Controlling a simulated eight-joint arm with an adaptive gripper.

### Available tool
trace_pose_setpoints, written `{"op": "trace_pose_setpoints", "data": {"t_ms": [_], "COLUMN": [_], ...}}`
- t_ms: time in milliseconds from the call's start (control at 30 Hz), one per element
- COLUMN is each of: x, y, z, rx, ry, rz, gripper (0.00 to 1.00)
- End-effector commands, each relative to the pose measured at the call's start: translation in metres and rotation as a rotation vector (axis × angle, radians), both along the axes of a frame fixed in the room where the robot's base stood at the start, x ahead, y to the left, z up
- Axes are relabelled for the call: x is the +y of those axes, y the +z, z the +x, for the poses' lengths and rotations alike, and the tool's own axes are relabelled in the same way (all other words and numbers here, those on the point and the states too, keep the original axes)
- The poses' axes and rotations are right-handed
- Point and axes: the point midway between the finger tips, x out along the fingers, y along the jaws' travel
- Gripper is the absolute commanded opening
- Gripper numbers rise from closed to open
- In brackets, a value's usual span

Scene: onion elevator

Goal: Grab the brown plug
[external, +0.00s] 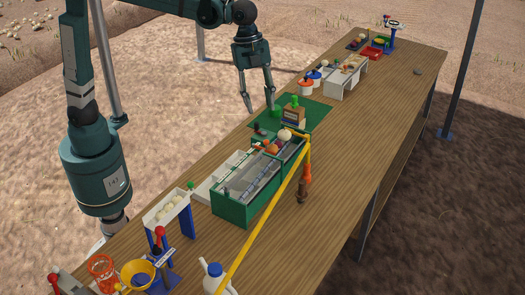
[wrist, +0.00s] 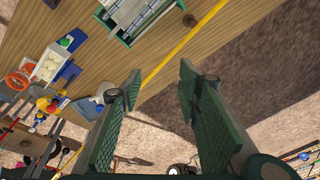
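A small dark brown piece, which looks like the brown plug (external: 301,193), is on the wooden table just right of the green trough. It sits below an orange part (external: 308,170) at the end of a yellow bar. In the wrist view a small brown round thing (wrist: 190,20) near the top edge may be the same plug; I cannot be sure. My gripper (external: 260,98) is open and empty, above the far left side of the table, apart from the plug. Its two spread fingers also show in the wrist view (wrist: 160,78), with nothing between them.
The green trough (external: 232,208) and the long yellow bar (external: 262,217) stand close to the plug. A green mat (external: 317,112) with small items lies behind. A white jug (external: 216,279) and a yellow funnel (external: 139,272) are in front. The table's right side is mostly clear.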

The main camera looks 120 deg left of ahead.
Motion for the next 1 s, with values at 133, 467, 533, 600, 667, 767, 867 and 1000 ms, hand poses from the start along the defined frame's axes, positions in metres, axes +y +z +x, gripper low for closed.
{"op": "trace_pose_setpoints", "data": {"t_ms": [133, 467, 533, 600, 667, 767, 867, 1000], "x": [0.021, 0.066, 0.076, 0.085, 0.092, 0.101, 0.109, 0.118], "y": [-0.010, -0.038, -0.045, -0.052, -0.057, -0.064, -0.070, -0.079], "z": [0.025, 0.071, 0.080, 0.088, 0.094, 0.101, 0.108, 0.115], "rx": [0.021, 0.064, 0.073, 0.081, 0.086, 0.093, 0.098, 0.104], "ry": [-0.047, -0.160, -0.185, -0.208, -0.225, -0.248, -0.268, -0.292], "rz": [-0.001, -0.011, -0.015, -0.017, -0.020, -0.023, -0.027, -0.032], "gripper": [0.34, 0.34, 0.34, 0.34, 0.34, 0.34, 0.34, 0.34]}}
